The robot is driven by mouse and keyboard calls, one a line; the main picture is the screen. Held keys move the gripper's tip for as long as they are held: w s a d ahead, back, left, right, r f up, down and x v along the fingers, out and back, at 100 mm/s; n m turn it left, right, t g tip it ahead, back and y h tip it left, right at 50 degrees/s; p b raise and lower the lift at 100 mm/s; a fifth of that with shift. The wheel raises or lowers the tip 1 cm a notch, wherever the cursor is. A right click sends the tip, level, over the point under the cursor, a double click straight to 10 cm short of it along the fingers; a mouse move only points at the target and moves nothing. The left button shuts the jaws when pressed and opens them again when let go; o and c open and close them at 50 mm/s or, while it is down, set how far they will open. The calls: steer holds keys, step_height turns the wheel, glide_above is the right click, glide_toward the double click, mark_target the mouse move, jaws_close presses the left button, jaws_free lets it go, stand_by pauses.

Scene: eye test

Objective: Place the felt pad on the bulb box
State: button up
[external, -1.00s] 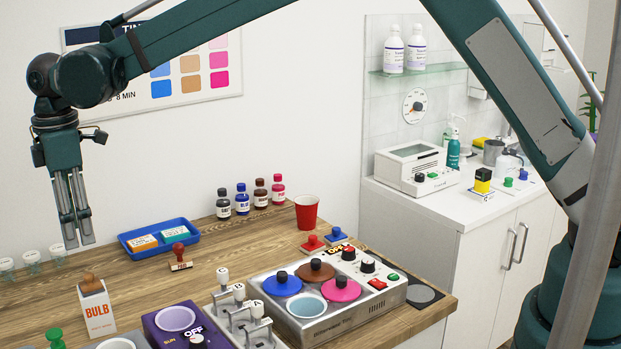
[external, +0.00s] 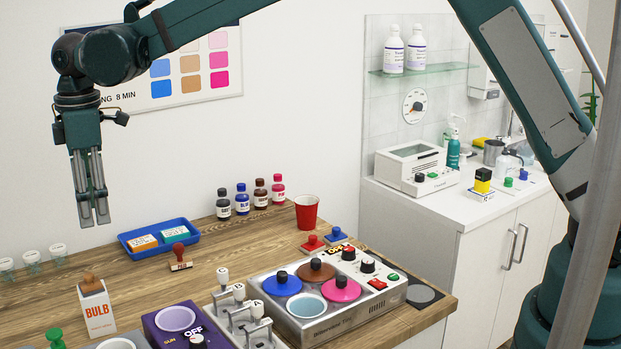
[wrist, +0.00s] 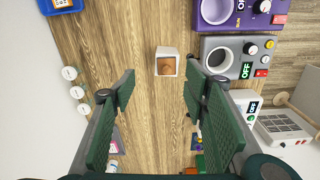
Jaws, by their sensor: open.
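The bulb box (external: 98,314) is a white upright box with orange BULB lettering, on the wooden counter at the lower left. A brown rounded piece (external: 90,284) shows at its top. In the wrist view the bulb box (wrist: 159,63) is seen from above, with the brown piece inside its rim. My gripper (external: 90,222) is open and empty, pointing down, well above the counter. In the wrist view the box lies beyond and between the fingertips of my gripper (wrist: 160,90). I cannot clearly identify the felt pad; a grey disc (external: 424,294) lies at the counter's right end.
A blue tray (external: 128,239) with orange and teal blocks stands at the back, a stamp (external: 180,260) beside it. Small white-topped cups (external: 31,257) are at the left. A purple device (external: 160,338) and a steel warmer (external: 335,331) stand right of the box.

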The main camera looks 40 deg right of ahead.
steer(key=d+r+m, duration=0.1)
steer(key=d+r, duration=0.2)
steer(key=d, duration=0.3)
steer(key=d+r+m+t, duration=0.1)
steer(key=d+r+m, duration=0.1)
steer(key=d+r, duration=0.35)
steer(key=d+r+m, duration=0.1)
steer(key=d+r, duration=0.1)
steer(key=d, duration=0.6)
steer(key=s+d+r+m+t+y, duration=0.1)
steer(key=s+d+r+m, duration=0.15)
steer(key=d, duration=0.75)
steer(key=s+d+r+m+t, duration=0.1)
steer(key=s+d+r+m, duration=0.15)
steer(key=d, duration=0.75)
steer(key=s+d+m+t, duration=0.2)
steer(key=s+d+m, duration=0.1)
steer(key=s+d, duration=1.05)
steer(key=s+d+f+m+t+h, duration=0.1)
steer(key=s+d+f+m, duration=0.4)
steer(key=s+d, duration=0.5)
steer(key=d+f+t, duration=0.1)
steer(key=d, duration=0.2)
steer(key=shift+s+d+f, duration=0.15)
steer(key=shift+s+f, duration=0.25)
